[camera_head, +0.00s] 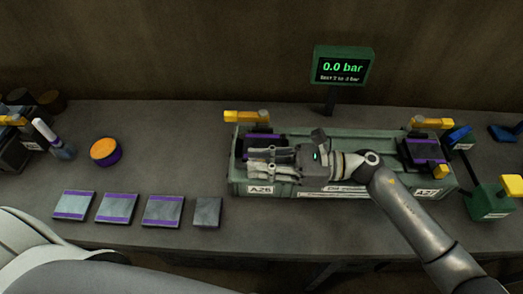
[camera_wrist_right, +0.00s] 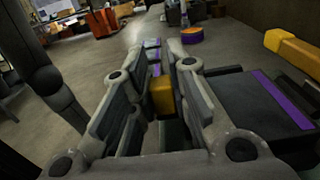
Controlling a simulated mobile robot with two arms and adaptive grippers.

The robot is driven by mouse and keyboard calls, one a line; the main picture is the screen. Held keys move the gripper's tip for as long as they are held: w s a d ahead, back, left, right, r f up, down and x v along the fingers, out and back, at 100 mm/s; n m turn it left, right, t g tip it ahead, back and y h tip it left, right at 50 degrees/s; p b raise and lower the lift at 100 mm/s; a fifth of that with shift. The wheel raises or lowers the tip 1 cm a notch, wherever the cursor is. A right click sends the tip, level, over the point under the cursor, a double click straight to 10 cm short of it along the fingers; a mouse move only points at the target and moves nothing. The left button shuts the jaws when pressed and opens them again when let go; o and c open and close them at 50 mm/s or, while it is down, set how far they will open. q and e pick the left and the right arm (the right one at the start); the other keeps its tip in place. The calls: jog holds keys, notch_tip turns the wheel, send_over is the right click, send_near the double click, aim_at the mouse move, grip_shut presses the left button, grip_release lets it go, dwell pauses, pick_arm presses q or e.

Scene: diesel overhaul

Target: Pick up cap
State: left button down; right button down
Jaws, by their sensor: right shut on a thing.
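My right gripper (camera_head: 262,158) reaches left over the A26 end of the green trough and covers part of the dark block there. In the right wrist view its fingers (camera_wrist_right: 160,92) are closed around a small yellow block, which looks like the cap (camera_wrist_right: 161,95). The fingers hide its sides, and I cannot tell whether it is clear of its seat. A similar yellow piece (camera_head: 440,171) shows at the front of the A27 block. My left gripper is not in view.
The green trough (camera_head: 320,137) stands on the grey bench. Dark, purple-striped blocks (camera_head: 425,152) and yellow handles (camera_head: 245,116) flank my arm. Several flat plates (camera_head: 117,208) and an orange-topped disc (camera_head: 105,150) lie left. A display (camera_head: 343,67) reads 0.0 bar.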

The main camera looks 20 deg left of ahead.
jog(key=shift+r, duration=0.15)
jog(key=shift+r, duration=0.3)
notch_tip(320, 180, up, 2)
jog(key=shift+r+b, duration=0.2)
jog(key=shift+b, duration=0.45)
jog(key=s+r, duration=0.9)
jog(key=s, duration=0.5)
jog(key=shift+a+r, duration=0.2)
jog(key=shift+r, duration=0.2)
